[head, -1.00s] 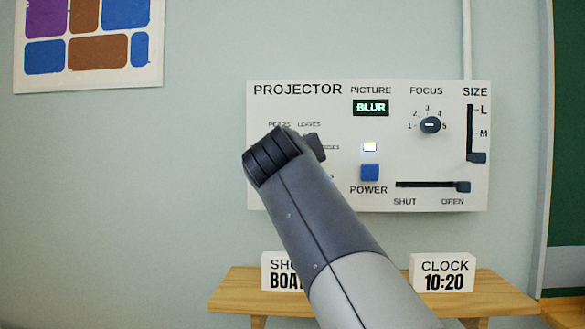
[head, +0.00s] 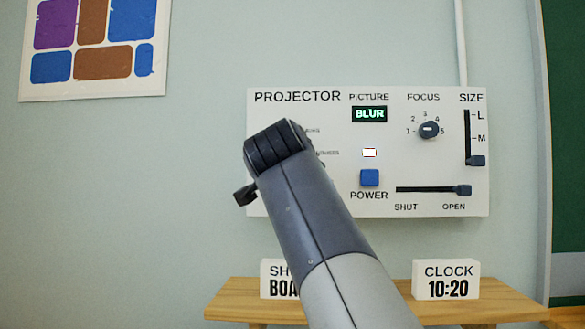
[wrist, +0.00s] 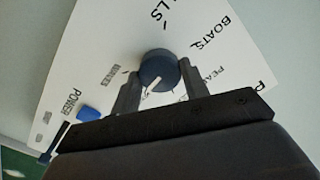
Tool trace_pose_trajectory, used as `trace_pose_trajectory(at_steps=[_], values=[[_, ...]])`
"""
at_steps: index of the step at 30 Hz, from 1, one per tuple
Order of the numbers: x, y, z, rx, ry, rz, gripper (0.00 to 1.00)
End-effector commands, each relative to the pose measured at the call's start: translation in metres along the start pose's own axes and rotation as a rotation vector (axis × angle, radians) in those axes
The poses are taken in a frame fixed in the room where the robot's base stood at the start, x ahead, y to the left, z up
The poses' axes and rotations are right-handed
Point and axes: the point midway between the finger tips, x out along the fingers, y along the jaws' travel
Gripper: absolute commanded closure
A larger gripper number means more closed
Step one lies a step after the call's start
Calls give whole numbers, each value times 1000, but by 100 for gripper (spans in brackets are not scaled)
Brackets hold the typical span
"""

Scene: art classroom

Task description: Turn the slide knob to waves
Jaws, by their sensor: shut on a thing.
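The slide knob (wrist: 157,66) is a round dark blue dial with a white pointer line, seen in the wrist view. My gripper (wrist: 159,78) is shut on it, one finger on each side. The pointer slants toward the lower left, near a small blurred label (wrist: 114,76); I cannot tell exactly which word it marks. A BOATS label (wrist: 216,31) and one ending in LLS (wrist: 155,13) show around the dial. In the head view my arm hides the knob and most labels on the white projector panel (head: 300,115).
On the panel are a BLUR display (head: 369,114), a blue power button (head: 369,178), a focus knob (head: 428,130), a size slider (head: 475,160) and a SHUT–OPEN slider (head: 463,190) at OPEN. Below, a wooden shelf (head: 500,305) carries a clock sign (head: 446,279) and another sign.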

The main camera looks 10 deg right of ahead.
Motion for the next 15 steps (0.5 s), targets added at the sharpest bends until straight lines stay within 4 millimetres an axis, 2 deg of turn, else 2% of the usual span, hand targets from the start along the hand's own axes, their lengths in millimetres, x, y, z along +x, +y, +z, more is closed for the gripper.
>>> trace_pose_trajectory(at_steps=[15], values=[[1,1,2,457,-2,2,80]])
